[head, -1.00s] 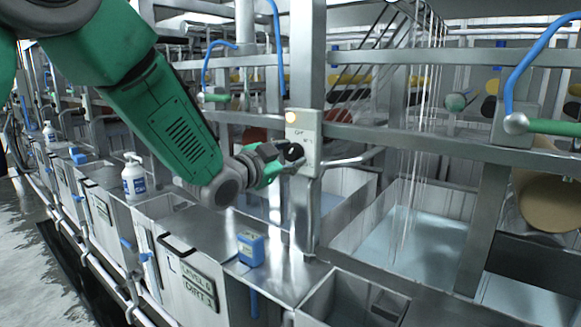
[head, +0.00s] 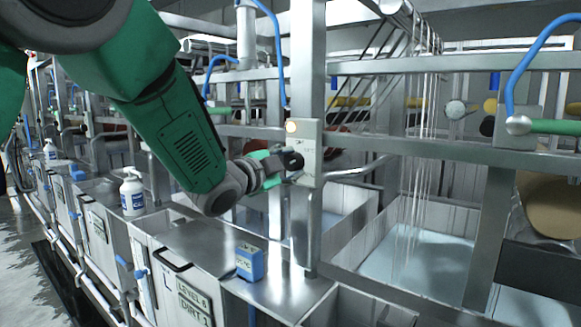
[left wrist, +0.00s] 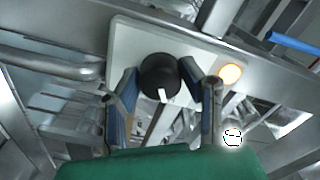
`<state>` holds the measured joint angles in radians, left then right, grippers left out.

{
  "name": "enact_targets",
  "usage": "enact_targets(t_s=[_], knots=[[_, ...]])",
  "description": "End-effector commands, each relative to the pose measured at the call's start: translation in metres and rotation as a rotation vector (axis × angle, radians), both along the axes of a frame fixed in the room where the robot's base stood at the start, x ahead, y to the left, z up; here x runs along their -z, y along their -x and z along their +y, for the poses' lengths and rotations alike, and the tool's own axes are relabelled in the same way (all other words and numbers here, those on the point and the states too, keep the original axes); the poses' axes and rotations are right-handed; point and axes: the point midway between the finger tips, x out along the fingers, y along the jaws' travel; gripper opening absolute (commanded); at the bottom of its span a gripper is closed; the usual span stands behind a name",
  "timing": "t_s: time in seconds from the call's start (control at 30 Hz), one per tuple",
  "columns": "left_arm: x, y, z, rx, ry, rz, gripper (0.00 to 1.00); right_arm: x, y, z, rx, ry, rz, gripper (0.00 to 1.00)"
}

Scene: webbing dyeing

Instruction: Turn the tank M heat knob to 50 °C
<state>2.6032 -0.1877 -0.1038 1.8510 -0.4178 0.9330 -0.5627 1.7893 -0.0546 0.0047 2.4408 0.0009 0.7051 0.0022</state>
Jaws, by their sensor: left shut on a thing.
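The heat knob (left wrist: 160,77) is a round black dial with a white pointer mark, on a pale control panel (left wrist: 135,45) in the left wrist view. The pointer faces the bottom of that view. My left gripper (left wrist: 172,88) has a finger on each side of the knob and is shut on it. In the head view the panel (head: 310,150) is fixed to a steel post, and my left gripper (head: 284,165) reaches it from the left; the fingers hide most of the knob. A lit orange lamp (head: 291,127) sits on the panel. My right gripper is not in view.
A blue box (head: 250,262) with a small display stands on the steel ledge below the panel. A white bottle (head: 132,192) stands further left. Open tanks with pale blue liquid (head: 425,262) lie behind the post. Horizontal rails cross beside the panel.

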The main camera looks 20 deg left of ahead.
Motion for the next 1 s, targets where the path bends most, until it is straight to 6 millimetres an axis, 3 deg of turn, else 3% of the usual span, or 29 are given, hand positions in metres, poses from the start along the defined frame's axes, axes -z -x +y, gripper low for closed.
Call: enact_targets(t_s=[0.17, 0.2, 0.27, 0.67, 1.0], knots=[[0.003, 0.001, -0.001, 0.003, -0.002, 0.006, 0.07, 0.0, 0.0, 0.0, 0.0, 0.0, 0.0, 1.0], [0.003, 0.001, -0.001, 0.003, -0.001, 0.007, 0.39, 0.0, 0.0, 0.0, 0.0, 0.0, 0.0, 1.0], [0.003, 0.001, -0.001, 0.003, -0.001, 0.007, 0.56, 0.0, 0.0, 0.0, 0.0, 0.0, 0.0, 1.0], [0.001, 0.006, 0.002, 0.001, 0.0, 0.003, 0.56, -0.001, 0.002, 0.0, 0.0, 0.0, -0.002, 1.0], [0.002, 0.067, 0.024, 0.0, 0.0, 0.005, 0.56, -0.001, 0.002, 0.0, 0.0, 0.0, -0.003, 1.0]])
